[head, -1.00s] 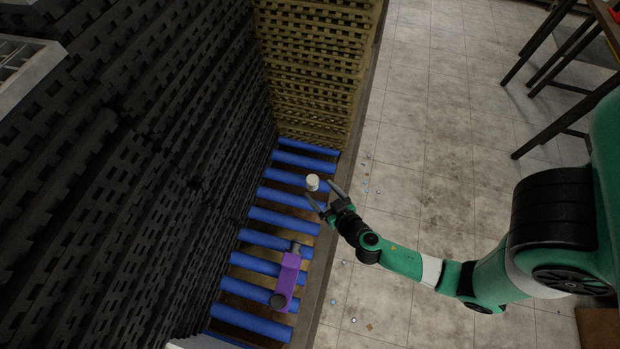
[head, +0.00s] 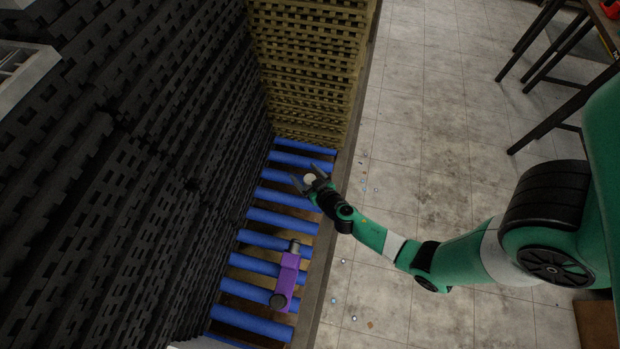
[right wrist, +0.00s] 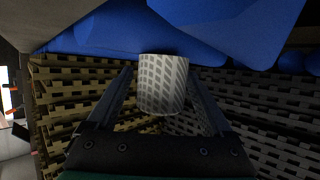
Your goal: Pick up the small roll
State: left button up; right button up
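The small roll (head: 310,180) is a short white cylinder above the blue rollers near the back of the conveyor. In the right wrist view the roll (right wrist: 163,84) has a pale grid pattern and sits between the two fingers. My right gripper (head: 307,175) is open with a finger on each side of the roll. The roll's far side is hidden. My left gripper is not in view.
Blue rollers (head: 268,242) run below, with a purple object (head: 287,276) with dark ends lying on them. Black mat stacks (head: 130,170) wall the left side and tan mat stacks (head: 310,70) the back. Open tiled floor (head: 430,130) lies to the right.

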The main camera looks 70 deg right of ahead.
grip_shut()
jog(key=shift+r+p, duration=0.45)
jog(key=shift+r, duration=0.1)
notch_tip(320, 180, up, 3)
jog(key=shift+r+p, duration=0.1)
jog(key=shift+p, duration=1.1)
jog(key=s+a+r+p, duration=0.2)
jog(key=s+a+r, duration=0.3)
jog(key=s, duration=0.8)
notch_tip(320, 180, up, 4)
jog(key=shift+a+f, duration=0.1)
jog(key=shift+a, duration=0.1)
